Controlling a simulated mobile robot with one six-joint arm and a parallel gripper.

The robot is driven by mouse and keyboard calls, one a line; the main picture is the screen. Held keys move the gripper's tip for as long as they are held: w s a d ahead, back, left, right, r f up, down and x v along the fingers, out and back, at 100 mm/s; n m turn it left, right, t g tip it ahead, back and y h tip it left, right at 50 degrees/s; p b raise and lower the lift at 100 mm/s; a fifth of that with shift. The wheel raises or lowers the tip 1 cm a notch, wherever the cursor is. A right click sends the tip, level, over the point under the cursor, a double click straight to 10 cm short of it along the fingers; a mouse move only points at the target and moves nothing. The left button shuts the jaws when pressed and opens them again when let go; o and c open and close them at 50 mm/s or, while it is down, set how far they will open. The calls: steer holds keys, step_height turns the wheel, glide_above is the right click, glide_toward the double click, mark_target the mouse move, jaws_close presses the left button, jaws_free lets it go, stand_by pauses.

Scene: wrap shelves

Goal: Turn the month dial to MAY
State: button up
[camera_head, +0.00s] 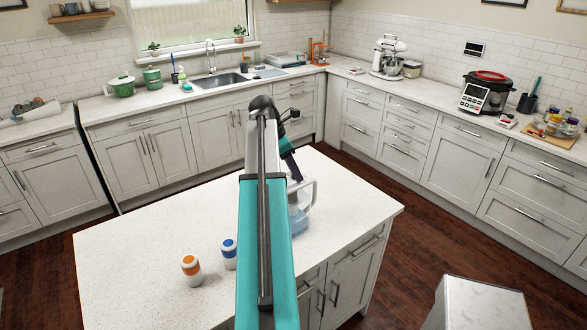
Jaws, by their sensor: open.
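A clear pitcher (302,222) with bluish contents and a pale handle stands on the white kitchen island (150,230). My arm hides its left part. My gripper (294,172) is at the far end of my teal arm, pointing down just above the pitcher's top. It is open, but its fingertips are small and partly hidden. I cannot make out a month dial or any lettering; the pitcher's top is mostly behind my arm and gripper.
An orange-lidded jar (191,269) and a blue-lidded jar (229,254) stand on the island left of my arm. Counters line the back and right, with a sink (221,79), a stand mixer (388,55) and a red-lidded cooker (486,90). The island's left part is clear.

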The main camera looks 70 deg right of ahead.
steer(key=c, duration=1.1)
steer(key=shift+m, duration=0.7)
steer(key=m+y, duration=0.1)
steer(key=m, duration=0.1)
steer(key=m+g, duration=0.1)
steer(key=m, duration=0.1)
steer(key=shift+w+d+y, duration=0.15)
steer(key=shift+d+y, duration=0.2)
steer(key=shift+y, duration=0.05)
steer(key=m+y, duration=0.2)
steer(key=m, duration=0.3)
steer(key=shift+d, duration=0.1)
